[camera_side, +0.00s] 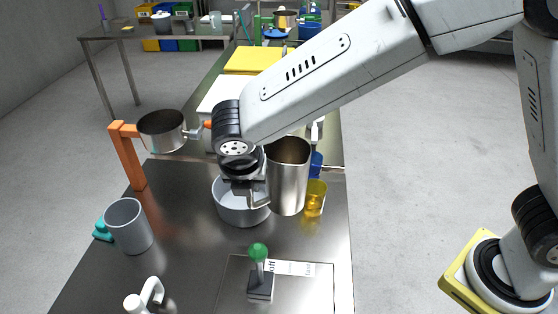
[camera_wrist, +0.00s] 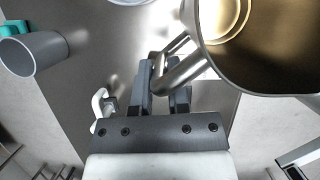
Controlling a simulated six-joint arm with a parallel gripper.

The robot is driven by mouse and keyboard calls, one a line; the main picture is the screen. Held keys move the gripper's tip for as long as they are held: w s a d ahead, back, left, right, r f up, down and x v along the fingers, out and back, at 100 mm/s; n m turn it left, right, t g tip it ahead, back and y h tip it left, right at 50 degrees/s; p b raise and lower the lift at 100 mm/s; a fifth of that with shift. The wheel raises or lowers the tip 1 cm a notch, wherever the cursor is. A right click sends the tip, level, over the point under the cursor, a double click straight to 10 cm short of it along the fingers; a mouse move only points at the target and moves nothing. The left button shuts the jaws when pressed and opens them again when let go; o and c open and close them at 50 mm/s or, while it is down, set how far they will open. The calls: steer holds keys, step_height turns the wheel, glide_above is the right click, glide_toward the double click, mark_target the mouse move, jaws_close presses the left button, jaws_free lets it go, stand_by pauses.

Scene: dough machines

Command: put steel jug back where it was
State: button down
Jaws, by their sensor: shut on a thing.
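My gripper (camera_wrist: 165,88) is shut on the jug's handle (camera_wrist: 180,75). In the side view my gripper (camera_side: 250,192) is largely hidden by the wrist and jug. I cannot tell exactly how high the jug's base is above the table.
A grey cup (camera_side: 128,226) stands at left. An orange stand (camera_side: 128,158) is beside a steel pot (camera_side: 163,130). A green-knobbed lever (camera_side: 259,254) rises in front.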

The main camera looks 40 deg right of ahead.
mark_target(278, 193)
steer(key=s+d+m+g+h, duration=0.2)
steer(key=s+d+m+g, duration=0.1)
steer(key=s+d+m, duration=0.65)
steer(key=shift+n, duration=0.85)
steer(key=w+a+f, duration=0.1)
steer(key=w, duration=0.1)
steer(key=w+a+f, duration=0.3)
steer(key=w, duration=0.1)
steer(key=shift+w+a+f, duration=0.2)
steer(key=shift+w+a, duration=0.05)
steer(key=shift+w, duration=0.1)
steer(key=shift+w+a+f, duration=0.3)
steer(key=shift+w+f, duration=0.4)
steer(key=shift+f, duration=0.2)
steer(key=shift+w+a+f, duration=0.25)
steer(key=shift+w+f, duration=0.5)
steer(key=shift+f, duration=0.1)
steer(key=shift+w+a+f, duration=0.3)
steer(key=shift+w+f, duration=0.4)
steer(key=shift+f, duration=0.2)
steer(key=shift+w+a+f, duration=0.1)
steer(key=shift+w+f, duration=0.15)
steer(key=shift+f, duration=1.7)
steer(key=c, duration=0.6)
jaws_free()
